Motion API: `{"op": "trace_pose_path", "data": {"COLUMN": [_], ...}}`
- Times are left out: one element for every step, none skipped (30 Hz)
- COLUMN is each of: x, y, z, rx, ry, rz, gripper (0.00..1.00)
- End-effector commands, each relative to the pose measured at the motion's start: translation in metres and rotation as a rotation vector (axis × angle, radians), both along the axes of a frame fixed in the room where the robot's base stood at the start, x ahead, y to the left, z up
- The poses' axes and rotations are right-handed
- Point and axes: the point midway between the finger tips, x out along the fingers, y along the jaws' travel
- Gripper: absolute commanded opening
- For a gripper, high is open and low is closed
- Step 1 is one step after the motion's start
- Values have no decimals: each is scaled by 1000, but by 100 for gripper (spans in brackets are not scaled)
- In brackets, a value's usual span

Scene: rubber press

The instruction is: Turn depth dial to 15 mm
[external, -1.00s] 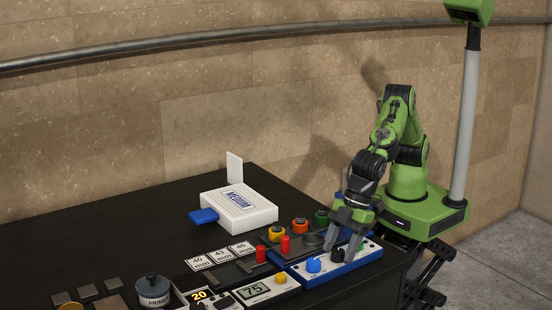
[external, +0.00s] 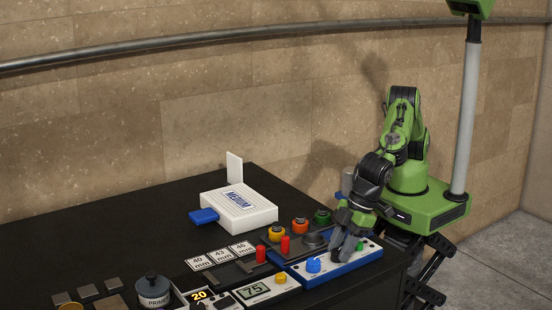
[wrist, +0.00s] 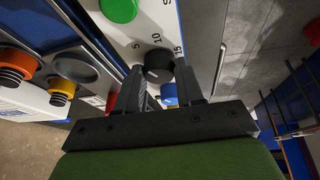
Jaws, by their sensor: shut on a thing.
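The depth dial is a black round knob (wrist: 158,66) on a white panel, with the marks 5, 10 and 15 printed around it in the wrist view. I cannot make out clearly which mark it points to. My gripper (wrist: 158,77) has its two fingers on either side of the dial and is shut on it. In the external view my gripper (external: 343,252) reaches down onto the blue-edged white panel (external: 299,276), and its fingers mostly hide the dial.
A blue knob (external: 314,265) and a green knob (wrist: 118,9) flank the dial on the same panel. Red pegs (external: 285,245) and yellow, orange and green-topped parts (external: 300,227) stand close behind.

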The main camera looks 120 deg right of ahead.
Motion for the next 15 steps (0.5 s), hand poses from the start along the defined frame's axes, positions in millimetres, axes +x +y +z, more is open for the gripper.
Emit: {"op": "trace_pose_path", "data": {"x": [0,0,0,0,0,0,0,1,1,1,1,1,1,2,2], "y": [1,1,1,1,2,2,2,2,2,3,3,3,3,3,3], "z": [3,4,4,4,4,4,4,4,5,4,5,5,5,5,5], "rx": [-2,-3,-2,-3,-3,-3,-2,-3,-3,-4,-2,-3,-2,-3,-3], "ry": [2,1,2,2,1,1,1,2,1,2,1,2,1,1,0], "rz": [-43,-71,-110,-139,-168,-205,-234,-263,-302,-330,-357,-396,-425,-453,-492], "gripper": [6,6,6,6,6,6,6,6,6,6,6,6,6,6,6]}}
